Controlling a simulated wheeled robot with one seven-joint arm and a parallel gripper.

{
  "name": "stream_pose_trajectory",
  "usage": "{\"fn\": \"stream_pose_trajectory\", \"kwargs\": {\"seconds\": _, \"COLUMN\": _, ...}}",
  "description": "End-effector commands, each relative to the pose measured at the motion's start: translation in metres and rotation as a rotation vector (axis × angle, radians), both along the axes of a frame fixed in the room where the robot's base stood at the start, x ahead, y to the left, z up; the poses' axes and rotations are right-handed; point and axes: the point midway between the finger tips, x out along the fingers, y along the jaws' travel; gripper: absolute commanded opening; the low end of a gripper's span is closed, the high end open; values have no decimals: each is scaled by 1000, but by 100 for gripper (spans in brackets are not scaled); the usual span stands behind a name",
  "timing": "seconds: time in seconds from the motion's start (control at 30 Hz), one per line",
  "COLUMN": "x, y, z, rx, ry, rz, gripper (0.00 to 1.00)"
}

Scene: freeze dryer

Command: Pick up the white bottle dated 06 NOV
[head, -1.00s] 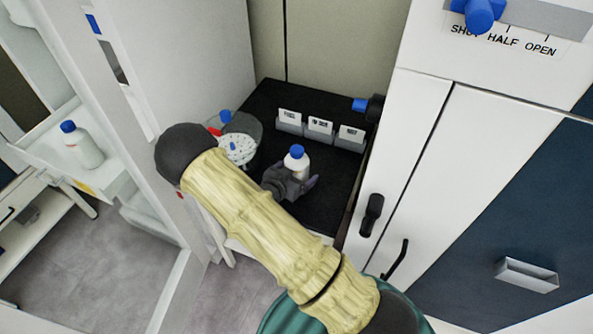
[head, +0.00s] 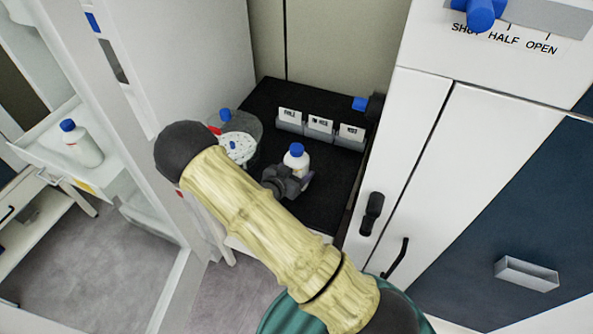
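A white bottle with a blue cap (head: 297,161) stands upright on the black surface, at my gripper. Its date cannot be read. My gripper (head: 293,181) is at the lower part of this bottle, with a finger showing on its right side; the arm and gripper body hide the rest, so I cannot tell whether the fingers press on it. A second white bottle with a blue cap (head: 83,146) stands on a white shelf at the left, far from my gripper; its label is too small to read.
A round clear vessel with a white perforated plate (head: 238,145) stands left of the gripper. Three small card holders (head: 320,129) stand at the back of the black surface (head: 275,98). A white cabinet with black handles (head: 405,150) bounds the right; an open white door edge stands left.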

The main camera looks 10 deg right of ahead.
Motion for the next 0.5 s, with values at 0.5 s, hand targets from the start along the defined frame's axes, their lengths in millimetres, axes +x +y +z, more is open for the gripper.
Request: {"fn": "stream_pose_trajectory", "kwargs": {"seconds": 0.5, "x": 1, "y": 0, "z": 71, "rx": 3, "ry": -6, "rz": 0, "gripper": 28}}
